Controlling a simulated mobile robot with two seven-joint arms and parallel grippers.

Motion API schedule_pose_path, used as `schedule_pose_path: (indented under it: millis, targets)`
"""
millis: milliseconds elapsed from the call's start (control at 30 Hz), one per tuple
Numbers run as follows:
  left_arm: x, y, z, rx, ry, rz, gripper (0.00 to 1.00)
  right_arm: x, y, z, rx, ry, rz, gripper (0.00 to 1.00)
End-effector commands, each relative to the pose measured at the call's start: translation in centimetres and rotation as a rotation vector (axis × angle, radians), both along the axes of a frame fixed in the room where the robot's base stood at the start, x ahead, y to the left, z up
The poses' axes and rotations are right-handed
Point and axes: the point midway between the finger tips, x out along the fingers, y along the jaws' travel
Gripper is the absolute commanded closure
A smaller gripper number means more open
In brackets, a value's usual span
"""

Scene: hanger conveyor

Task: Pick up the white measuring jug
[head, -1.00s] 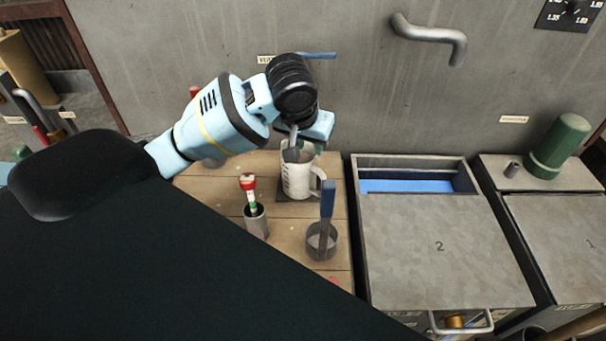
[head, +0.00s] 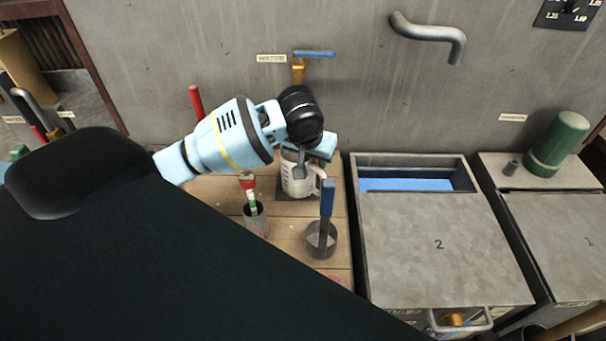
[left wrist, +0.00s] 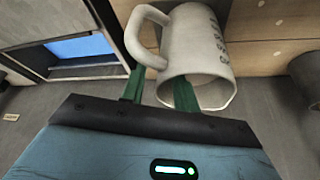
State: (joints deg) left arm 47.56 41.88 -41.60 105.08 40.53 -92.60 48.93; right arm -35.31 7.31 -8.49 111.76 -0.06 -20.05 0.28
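The white measuring jug (head: 297,183) stands upright on a dark square on the wooden bench, its handle to the right. It also shows in the left wrist view (left wrist: 200,45), with dark print on its side. My left gripper (head: 303,170) is over the jug's rim. In the left wrist view my left gripper (left wrist: 158,90) has its green fingers apart, one outside the wall near the handle and one at the mouth, apparently inside. A gap shows between fingers and wall. My right gripper is not in view.
A grey cup with a red-topped tool (head: 255,220) and a small pot with a blue-handled tool (head: 321,240) stand in front of the jug. A metal tank marked 2 (head: 440,245) is to the right. A blue-handled tap (head: 299,68) is on the wall behind.

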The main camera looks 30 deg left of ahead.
Motion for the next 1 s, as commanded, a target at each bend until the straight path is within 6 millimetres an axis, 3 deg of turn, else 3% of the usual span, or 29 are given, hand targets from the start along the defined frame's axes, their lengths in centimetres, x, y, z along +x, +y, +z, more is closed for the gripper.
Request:
schedule_pose_path:
  millis: [67,300,1000]
  targets:
    - [-0.02,-0.02,-0.01,0.0,0.0,0.0,0.72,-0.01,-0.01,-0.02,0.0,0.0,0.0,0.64]
    - [-0.03,-0.03,0.0,0.0,0.001,-0.001,1.0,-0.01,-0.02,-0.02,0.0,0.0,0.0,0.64]
    - [-0.04,-0.06,-0.02,-0.001,0.001,-0.001,1.0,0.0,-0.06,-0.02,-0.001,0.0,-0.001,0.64]
